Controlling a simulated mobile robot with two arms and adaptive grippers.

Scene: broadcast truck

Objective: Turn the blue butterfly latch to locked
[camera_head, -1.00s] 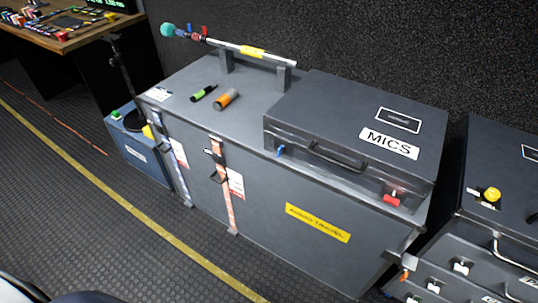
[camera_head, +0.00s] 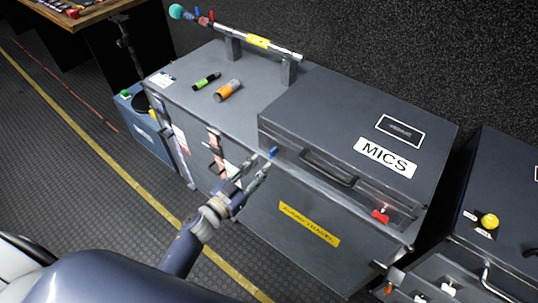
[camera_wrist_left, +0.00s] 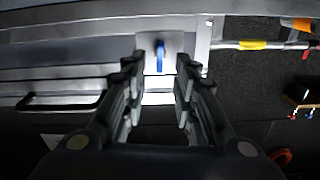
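The blue butterfly latch (camera_head: 272,153) is on the front face of the grey MICS case (camera_head: 335,115), near its left end. In the left wrist view the blue latch (camera_wrist_left: 160,55) shows ahead, between my fingertips in the picture. Its tab points along the picture's vertical. My left gripper (camera_head: 256,170) is in front of the case, just below and beside the latch. In the left wrist view the left gripper (camera_wrist_left: 160,72) has its two fingers apart with nothing between them. I cannot tell whether they touch the latch. My right gripper is not in view.
A red latch (camera_head: 381,216) and a black handle (camera_head: 328,168) are on the same case front. Another case (camera_head: 500,185) stands right.

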